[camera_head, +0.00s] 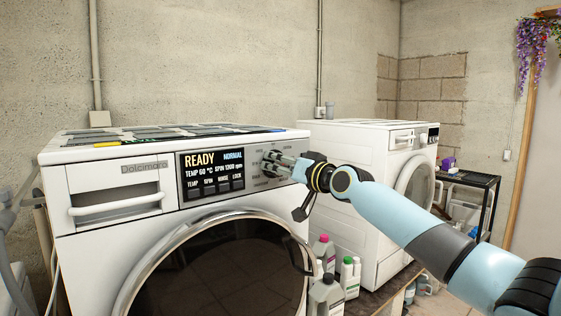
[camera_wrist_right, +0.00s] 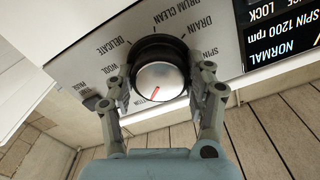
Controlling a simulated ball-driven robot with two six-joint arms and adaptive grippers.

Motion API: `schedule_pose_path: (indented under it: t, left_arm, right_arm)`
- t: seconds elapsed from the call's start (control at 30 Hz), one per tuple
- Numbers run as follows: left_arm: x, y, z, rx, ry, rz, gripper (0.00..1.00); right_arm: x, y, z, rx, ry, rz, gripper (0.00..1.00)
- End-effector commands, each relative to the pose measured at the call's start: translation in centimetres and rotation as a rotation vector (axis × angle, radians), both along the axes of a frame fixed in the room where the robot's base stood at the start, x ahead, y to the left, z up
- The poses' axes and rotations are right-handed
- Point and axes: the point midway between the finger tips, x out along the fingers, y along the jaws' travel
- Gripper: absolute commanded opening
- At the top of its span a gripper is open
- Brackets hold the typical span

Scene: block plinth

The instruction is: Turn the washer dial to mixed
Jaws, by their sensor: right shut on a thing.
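The washer dial (camera_wrist_right: 160,74) is a silver round knob with a black ring and a red pointer mark. In the right wrist view, the mark points to the lower left. Printed labels around it include DELICATE, DRUM CLEAN, DRAIN, SPIN and WOOL, upside down here; labels below are hidden by my gripper. My right gripper (camera_wrist_right: 158,84) is shut on the dial, one finger on each side. The washer display (camera_head: 212,171) reads READY, NORMAL, TEMP 60 °C, SPIN 1200 rpm. My left gripper is not seen.
The white front-loading washer (camera_head: 90,235) has a drawer (camera_head: 115,197) at left and a round dark door (camera_head: 215,275) below. A second white machine (camera_head: 365,205) stands to the right. Several bottles (camera_head: 348,278) stand below my right arm. A black rack (camera_head: 468,182) is further right.

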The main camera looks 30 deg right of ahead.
Motion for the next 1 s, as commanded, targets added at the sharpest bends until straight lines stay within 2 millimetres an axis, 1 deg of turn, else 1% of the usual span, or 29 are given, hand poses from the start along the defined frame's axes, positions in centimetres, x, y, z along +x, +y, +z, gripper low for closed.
schedule_pose_path:
  t: [0.03,0.2,0.5,0.7,1.0]
  left_arm:
    - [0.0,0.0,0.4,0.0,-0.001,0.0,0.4]
    - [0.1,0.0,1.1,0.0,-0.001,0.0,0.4]
    - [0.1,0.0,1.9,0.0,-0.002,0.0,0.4]
    - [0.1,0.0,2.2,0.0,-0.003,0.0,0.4]
    - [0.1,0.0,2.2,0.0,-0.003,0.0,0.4]
  right_arm:
    - [0.0,0.0,0.1,0.044,0.005,0.0,0.21]
    - [0.0,0.0,0.0,0.193,0.018,-0.001,0.21]
    - [0.0,0.0,0.0,0.39,0.032,-0.001,0.21]
    - [0.0,0.0,-0.1,0.462,0.039,-0.001,0.21]
    - [0.0,0.0,-0.2,0.495,0.041,-0.001,0.21]
